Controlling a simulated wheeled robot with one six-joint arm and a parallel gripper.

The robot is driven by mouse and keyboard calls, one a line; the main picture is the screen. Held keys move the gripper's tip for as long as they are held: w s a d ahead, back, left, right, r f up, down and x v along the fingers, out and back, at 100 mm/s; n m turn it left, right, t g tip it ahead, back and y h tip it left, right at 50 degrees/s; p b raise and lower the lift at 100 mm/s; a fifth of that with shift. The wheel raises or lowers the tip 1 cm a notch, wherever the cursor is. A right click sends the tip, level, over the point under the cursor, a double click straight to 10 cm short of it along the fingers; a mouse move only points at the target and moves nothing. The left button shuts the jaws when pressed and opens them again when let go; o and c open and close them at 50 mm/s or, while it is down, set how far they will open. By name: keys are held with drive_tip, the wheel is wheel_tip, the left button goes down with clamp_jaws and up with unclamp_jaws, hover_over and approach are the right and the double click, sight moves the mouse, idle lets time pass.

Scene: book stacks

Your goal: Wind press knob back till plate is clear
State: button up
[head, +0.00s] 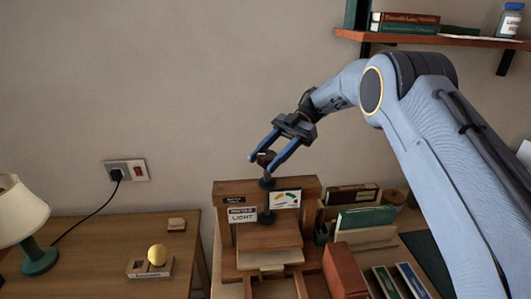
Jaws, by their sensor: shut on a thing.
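The wooden book press (228,225) stands at the lower middle of the head view. Its dark knob (265,158) tops a black screw (267,183) that passes through the upper beam. My gripper (267,158) reaches down from the upper right, its two blue fingers shut on the knob from both sides. Below the beam is the wooden plate (268,238), with pale layers (270,259) under it. Whether the plate touches them I cannot tell. A label reading "LIGHT" and a small picture card with coloured marks are on the press front.
A lamp (38,258) and a wooden block with a yellow ball (157,255) stand on the left table. Books and boxes (365,218) crowd the press's right side. A shelf (430,40) with books and a jar (510,20) hangs upper right. The wall behind the gripper is clear.

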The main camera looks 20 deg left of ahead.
drive_tip(key=shift+f+n+g+h+p, duration=0.3)
drive_tip(key=shift+h+p, duration=0.1)
drive_tip(key=shift+p, duration=0.1)
drive_tip(key=o, duration=1)
drive_tip(key=shift+r, duration=0.2)
drive_tip(key=shift+m+y+b, duration=0.4)
drive_tip(key=shift+y+b, duration=0.1)
drive_tip(key=shift+b, duration=0.65)
